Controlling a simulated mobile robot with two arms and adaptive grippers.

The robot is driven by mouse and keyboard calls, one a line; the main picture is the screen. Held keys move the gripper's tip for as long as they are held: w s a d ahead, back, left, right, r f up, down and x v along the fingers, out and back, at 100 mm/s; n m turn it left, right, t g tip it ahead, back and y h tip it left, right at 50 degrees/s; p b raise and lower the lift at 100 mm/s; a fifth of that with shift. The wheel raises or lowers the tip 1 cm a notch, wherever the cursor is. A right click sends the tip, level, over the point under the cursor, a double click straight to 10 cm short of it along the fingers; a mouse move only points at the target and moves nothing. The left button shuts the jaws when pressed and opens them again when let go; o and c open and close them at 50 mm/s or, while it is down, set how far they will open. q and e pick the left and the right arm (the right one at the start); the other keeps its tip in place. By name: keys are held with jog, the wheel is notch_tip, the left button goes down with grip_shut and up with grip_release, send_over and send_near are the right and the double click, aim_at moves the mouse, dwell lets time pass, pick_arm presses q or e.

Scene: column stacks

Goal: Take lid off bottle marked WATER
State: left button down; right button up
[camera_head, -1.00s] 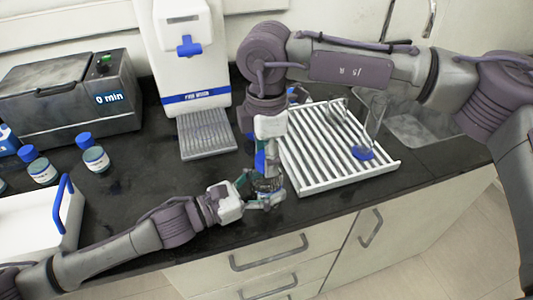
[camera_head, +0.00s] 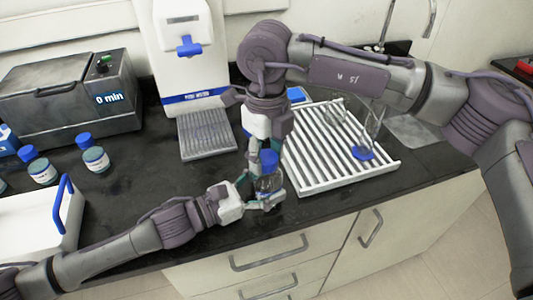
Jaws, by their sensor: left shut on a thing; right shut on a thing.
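A small clear bottle (camera_head: 267,184) with a blue lid (camera_head: 268,158) is upright near the counter's front edge. My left gripper (camera_head: 264,198), coming from the left, is shut around the bottle's body. My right gripper (camera_head: 265,156) points down from above and is shut on the blue lid. The lid sits at the bottle's top; I cannot tell whether it is loose. The bottle's label is hidden or too small to read.
A white drying rack (camera_head: 340,184) with glassware is right of the bottle. A white dispenser (camera_head: 185,55) with a grey drip tray (camera_head: 205,135) stands behind. Blue-capped bottles (camera_head: 96,159) and a white tray (camera_head: 25,225) are at left.

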jog(key=n, duration=0.4)
jog(key=shift+n, duration=0.4)
jog(key=n, duration=1.6)
jog(key=shift+n, duration=0.4)
jog(key=n, duration=0.4)
jog(key=shift+r, duration=0.1)
jog(key=n, duration=0.9)
jog(key=shift+n, duration=0.4)
jog(key=n, duration=0.3)
jog(key=shift+n, duration=0.3)
